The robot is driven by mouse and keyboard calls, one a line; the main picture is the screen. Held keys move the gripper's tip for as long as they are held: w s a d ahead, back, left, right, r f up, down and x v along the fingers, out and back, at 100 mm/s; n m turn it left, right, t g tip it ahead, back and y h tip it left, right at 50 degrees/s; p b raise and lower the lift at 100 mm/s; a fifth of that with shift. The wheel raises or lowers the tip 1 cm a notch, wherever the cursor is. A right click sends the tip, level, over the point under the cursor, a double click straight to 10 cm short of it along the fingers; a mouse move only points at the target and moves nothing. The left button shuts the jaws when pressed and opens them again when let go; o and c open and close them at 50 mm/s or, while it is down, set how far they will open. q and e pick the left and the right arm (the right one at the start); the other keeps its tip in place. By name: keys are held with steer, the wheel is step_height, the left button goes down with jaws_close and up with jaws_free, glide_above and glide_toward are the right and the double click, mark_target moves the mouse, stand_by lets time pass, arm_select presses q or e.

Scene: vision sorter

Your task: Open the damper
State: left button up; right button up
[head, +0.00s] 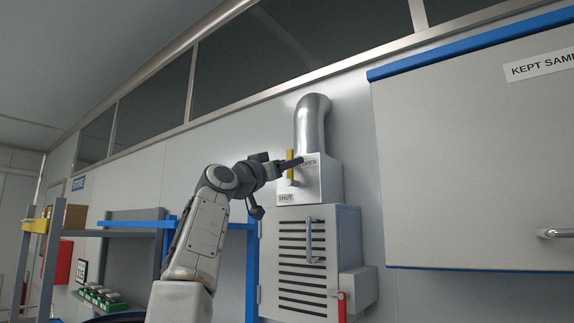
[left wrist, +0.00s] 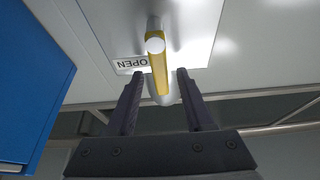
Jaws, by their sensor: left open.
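The damper's yellow lever (head: 290,164) is on the front of the pale box below the silver duct. It stands upright, its upper part beside the OPEN label (head: 309,162); the SHUT label (head: 286,197) is lower down on the box. My left gripper (head: 296,163) is at the lever's upper part. In the left wrist view the lever (left wrist: 159,70) lies between the two spread fingers of my open left gripper (left wrist: 160,75), with gaps visible on both sides. The OPEN label (left wrist: 130,64) shows there beside one fingertip. My right gripper is not in view.
A silver duct (head: 313,122) rises from the box. Below is a louvred cabinet (head: 305,262) with a bar handle and a red lever (head: 341,305). A large wall cupboard (head: 475,150) is to the right, and blue-framed shelving (head: 135,224) to the left.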

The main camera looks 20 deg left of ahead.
arm_select(q)
steer(key=b+v, duration=0.8)
steer(key=v, duration=0.2)
steer(key=shift+s, duration=0.15)
steer(key=shift+a, duration=0.1)
